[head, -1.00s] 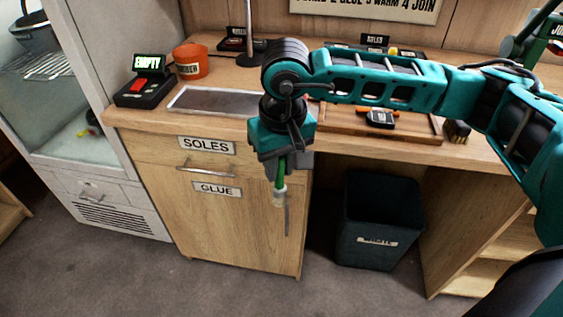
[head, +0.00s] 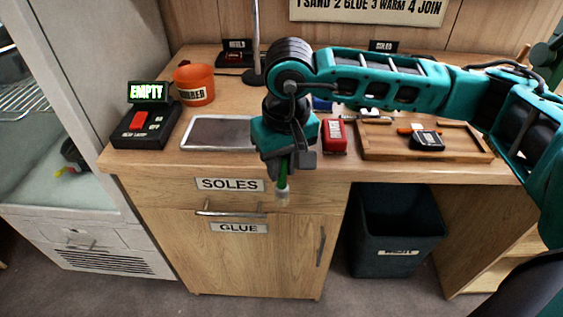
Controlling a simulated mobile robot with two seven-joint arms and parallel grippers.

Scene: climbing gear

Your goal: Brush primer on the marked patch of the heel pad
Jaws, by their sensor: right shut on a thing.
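My right gripper (head: 287,176) is shut on a brush (head: 283,197) with a green handle and a pale tip. It holds the brush pointing down, in front of the counter's front edge in this view. A red container (head: 334,136) with a white label stands on the counter just right of the gripper; I cannot read the label surely. I cannot pick out the heel pad or its marked patch; my right arm covers part of the counter. A dark label box at the back (head: 237,50) seems to read HEELS. My left gripper is not in view.
A grey tray (head: 205,134) lies left of the gripper. A heat lamp box (head: 146,124) with an EMPTY display and an orange cup (head: 194,85) stand further left. A wooden tray (head: 470,150) with tools is at right. A waste bin (head: 397,235) stands below the counter.

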